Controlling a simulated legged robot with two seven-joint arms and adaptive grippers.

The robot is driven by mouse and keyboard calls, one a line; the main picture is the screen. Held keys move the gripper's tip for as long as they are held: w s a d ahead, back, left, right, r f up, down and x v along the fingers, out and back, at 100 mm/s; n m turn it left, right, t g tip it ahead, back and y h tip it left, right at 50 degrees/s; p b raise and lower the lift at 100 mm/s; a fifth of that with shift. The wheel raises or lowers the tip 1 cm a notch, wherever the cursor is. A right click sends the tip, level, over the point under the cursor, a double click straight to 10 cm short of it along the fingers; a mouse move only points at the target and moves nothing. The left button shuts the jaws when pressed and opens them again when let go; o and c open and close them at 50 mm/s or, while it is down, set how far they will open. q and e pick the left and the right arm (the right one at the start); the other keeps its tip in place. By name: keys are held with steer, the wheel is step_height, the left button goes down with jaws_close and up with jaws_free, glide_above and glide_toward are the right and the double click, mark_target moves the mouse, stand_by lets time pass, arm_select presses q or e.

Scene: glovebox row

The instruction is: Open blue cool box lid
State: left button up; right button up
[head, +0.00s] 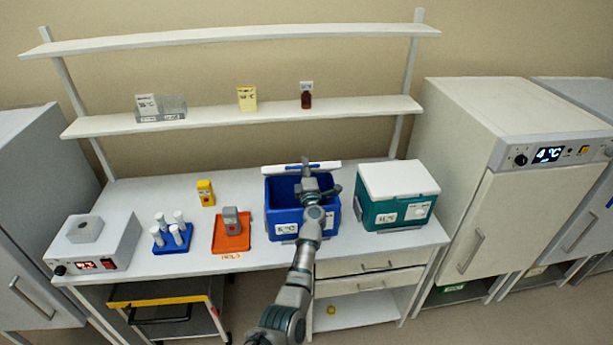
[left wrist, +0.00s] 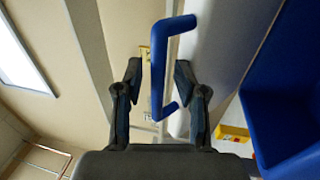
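The blue cool box (head: 286,222) stands on the bench with its top open, and its dark blue inside shows. Its white lid (head: 272,169) is raised at the back edge, seen nearly edge-on. The blue lid handle (left wrist: 157,75) lies between my left gripper's fingers in the left wrist view, with gaps on both sides. My left gripper (head: 308,177) is open and reaches over the box to the lid; it also shows in the left wrist view (left wrist: 158,68). The arm hides part of the box front. My right gripper is not in view.
A green cool box (head: 385,215) with a white lid stands close on the right. An orange tray (head: 231,243) with a grey item, a blue tube rack (head: 172,240) and a yellow container (head: 205,193) are on the left. A shelf (head: 250,117) hangs above the bench.

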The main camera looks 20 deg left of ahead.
arm_select(q)
steer(key=v, duration=1.1)
steer(key=shift+s+d, duration=0.25)
steer(key=shift+s, duration=0.05)
steer(key=shift+a+f, duration=0.15)
